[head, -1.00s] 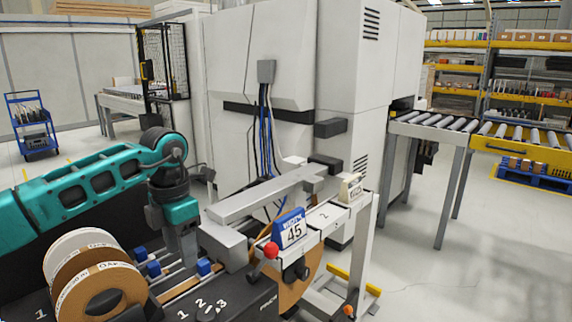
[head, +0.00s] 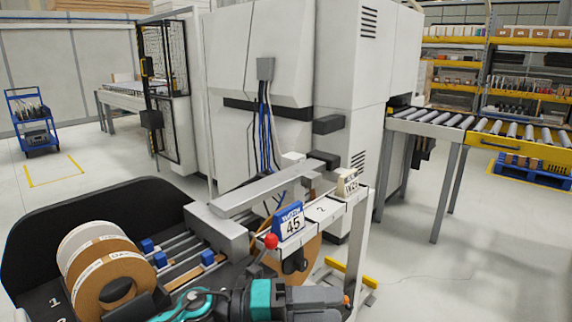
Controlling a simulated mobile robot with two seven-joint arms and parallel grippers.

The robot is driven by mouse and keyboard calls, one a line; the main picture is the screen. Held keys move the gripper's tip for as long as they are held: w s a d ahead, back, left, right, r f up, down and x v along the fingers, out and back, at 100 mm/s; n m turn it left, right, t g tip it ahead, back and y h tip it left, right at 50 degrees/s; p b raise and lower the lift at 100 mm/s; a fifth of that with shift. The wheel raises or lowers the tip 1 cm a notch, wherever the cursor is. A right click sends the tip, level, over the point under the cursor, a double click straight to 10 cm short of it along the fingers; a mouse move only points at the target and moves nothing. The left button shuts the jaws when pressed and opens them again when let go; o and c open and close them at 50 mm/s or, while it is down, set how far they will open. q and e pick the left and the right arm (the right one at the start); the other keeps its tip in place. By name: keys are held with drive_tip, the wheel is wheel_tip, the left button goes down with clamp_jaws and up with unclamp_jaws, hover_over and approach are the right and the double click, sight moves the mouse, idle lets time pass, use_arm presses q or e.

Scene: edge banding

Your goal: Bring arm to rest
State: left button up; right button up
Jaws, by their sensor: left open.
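My left arm's teal and black wrist parts lie low across the bottom of the head view. The left gripper (head: 332,301) is the grey end piece at the bottom centre, in front of the banding machine. It is open, and I see nothing held in it. Its fingertips are small and hard to make out. My right gripper is not in view.
Edge-band rolls (head: 106,275) stand in my black tray (head: 130,208) at the lower left. The big white machine (head: 290,130) fills the middle. A roller conveyor (head: 450,122) runs right.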

use_arm(q)
drive_tip(key=w+a+f+n+t+y+p, duration=0.1)
drive_tip(key=a+f+n+t+y, duration=0.25)
drive_tip(key=a+n+t, duration=0.6)
drive_tip(key=w+a+f+n+t+y, duration=0.1)
drive_tip(key=a+f+n+t+y, duration=0.2)
drive_tip(key=n+t, duration=0.75)
drive_tip(key=s+a+f+n+g+y, duration=0.4)
drive_tip(key=s+a+f+n+y, duration=0.1)
drive_tip(key=s+f+n, duration=0.2)
drive_tip(key=s+a+f+n+g+y+p, duration=0.1)
drive_tip(key=s+a+f+n+g+y, duration=0.4)
drive_tip(key=s+a+f+n, duration=0.1)
wheel_tip(320, 180, down, 4)
drive_tip(key=shift+s+r+n, duration=0.2)
drive_tip(key=shift+s+n, duration=0.5)
drive_tip(key=shift+n, duration=0.3)
drive_tip(key=shift+d, duration=0.1)
drive_tip(key=shift+c, duration=0.2)
